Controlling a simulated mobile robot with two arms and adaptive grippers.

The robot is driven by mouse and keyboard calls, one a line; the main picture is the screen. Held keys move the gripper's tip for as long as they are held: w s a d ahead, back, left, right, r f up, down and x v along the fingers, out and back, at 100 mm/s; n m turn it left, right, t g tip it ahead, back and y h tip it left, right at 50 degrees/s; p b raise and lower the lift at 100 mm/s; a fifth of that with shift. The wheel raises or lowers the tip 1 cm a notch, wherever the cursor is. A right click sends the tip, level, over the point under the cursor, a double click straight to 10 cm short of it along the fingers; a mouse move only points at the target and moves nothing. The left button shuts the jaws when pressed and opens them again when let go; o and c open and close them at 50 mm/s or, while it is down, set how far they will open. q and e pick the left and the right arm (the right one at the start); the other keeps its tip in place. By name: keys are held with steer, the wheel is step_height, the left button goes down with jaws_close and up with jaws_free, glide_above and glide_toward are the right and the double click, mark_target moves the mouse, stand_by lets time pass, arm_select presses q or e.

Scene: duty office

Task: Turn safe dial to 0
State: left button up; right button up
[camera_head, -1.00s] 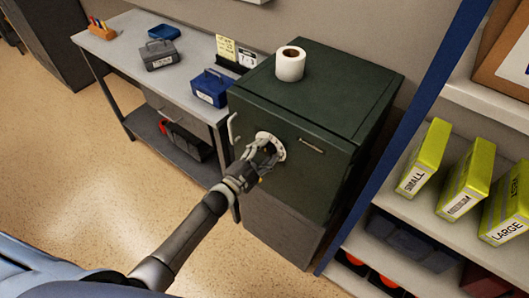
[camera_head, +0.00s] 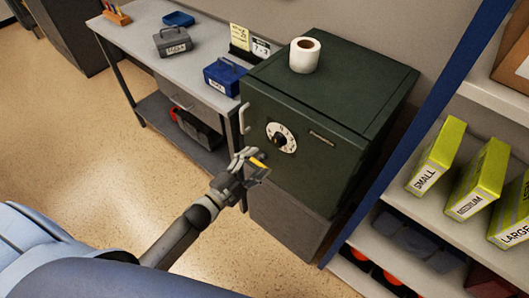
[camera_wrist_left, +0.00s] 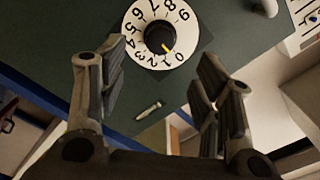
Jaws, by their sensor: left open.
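The dark green safe (camera_head: 330,105) stands beside the desk, with a round white numbered dial (camera_head: 281,138) on its front. In the left wrist view the dial (camera_wrist_left: 134,28) has a black knob (camera_wrist_left: 158,35) with a yellow mark pointing down and right, toward the area of 0 and 1; I cannot tell its exact alignment. My left gripper (camera_head: 251,163) is below and left of the dial in the head view, apart from it, open and empty. In the left wrist view its fingers (camera_wrist_left: 162,62) spread on either side below the dial. My right gripper is not in view.
A paper roll (camera_head: 305,55) stands on the safe. A handle (camera_head: 244,118) is at the front's left edge. Shelves with yellow boxes (camera_head: 437,155) are at right.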

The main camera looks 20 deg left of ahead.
arm_select(q)
steer(key=shift+v, duration=1.3)
steer(key=s+a+f+n+g+y+b, duration=0.1)
steer(key=s+f+n+g+y, duration=0.3)
steer(key=f, duration=0.6)
steer(key=s+a+f+n+g+h+b, duration=0.15)
steer(key=s+f, duration=0.35)
steer(key=f, duration=0.5)
steer(key=s+a+f+n+g+y, duration=0.1)
steer(key=s+f+n+g+y, duration=0.3)
steer(key=f, duration=0.7)
steer(key=s+f+n+g, duration=0.1)
steer(key=s+f+g, duration=0.1)
steer(key=s+f, duration=0.3)
steer(key=s+f+n+g+b, duration=0.1)
steer(key=s+f, duration=0.3)
steer(key=s, duration=0.9)
steer(key=s+d+f+n+g, duration=0.1)
steer(key=s+f+g, duration=0.2)
steer(key=s, duration=0.6)
step_height(320, 180, down, 3)
steer(key=shift+r, duration=0.2)
steer(key=shift+d+g, duration=0.1)
steer(key=shift+g, duration=0.15)
